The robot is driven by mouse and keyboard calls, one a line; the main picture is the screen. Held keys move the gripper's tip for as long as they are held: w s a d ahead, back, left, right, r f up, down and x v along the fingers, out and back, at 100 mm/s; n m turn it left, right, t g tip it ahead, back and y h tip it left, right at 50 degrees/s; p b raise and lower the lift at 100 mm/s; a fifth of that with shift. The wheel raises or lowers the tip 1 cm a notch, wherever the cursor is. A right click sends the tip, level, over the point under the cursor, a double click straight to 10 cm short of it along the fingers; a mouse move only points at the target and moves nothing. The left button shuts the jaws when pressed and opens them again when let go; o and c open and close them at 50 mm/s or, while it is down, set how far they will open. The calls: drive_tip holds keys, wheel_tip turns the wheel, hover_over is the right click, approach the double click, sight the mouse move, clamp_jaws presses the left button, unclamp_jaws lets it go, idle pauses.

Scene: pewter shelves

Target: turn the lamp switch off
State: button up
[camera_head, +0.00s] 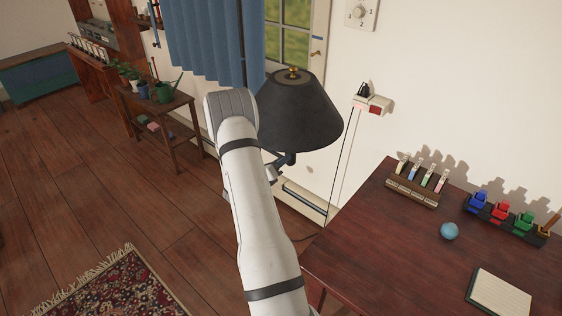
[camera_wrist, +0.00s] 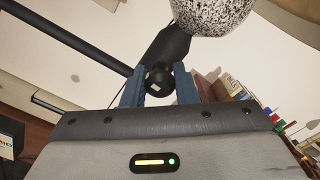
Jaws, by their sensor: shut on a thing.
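The lamp has a black shade (camera_head: 298,112) with a brass top. It stands beyond my arm, in front of the wall. In the wrist view a black round knob, seemingly the lamp switch (camera_wrist: 158,78), sits between the two blue fingers of my gripper (camera_wrist: 160,88), which is shut on it. A speckled pale rounded thing, perhaps the bulb (camera_wrist: 211,12), shows just above, beside a dark socket part (camera_wrist: 163,48). In the head view my gripper (camera_head: 284,160) is partly hidden behind my arm, under the shade. The lamp's pole is mostly hidden there.
A dark wooden desk (camera_head: 400,255) at right holds a blue ball (camera_head: 449,231), a notebook (camera_head: 498,293) and racks of small items (camera_head: 415,185). A wall dial (camera_head: 360,12) and a small wall box (camera_head: 375,106) are behind. A plant table (camera_head: 160,103) stands left. The floor at left is open.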

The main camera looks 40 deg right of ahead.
drive_tip(key=shift+n, duration=0.6)
drive_tip(key=o, duration=1)
drive_tip(key=a, duration=0.5)
drive_tip(key=a+b, duration=0.1)
drive_tip(key=a, duration=0.1)
drive_tip(key=shift+s+a, duration=0.35)
drive_tip(key=shift+a, duration=0.05)
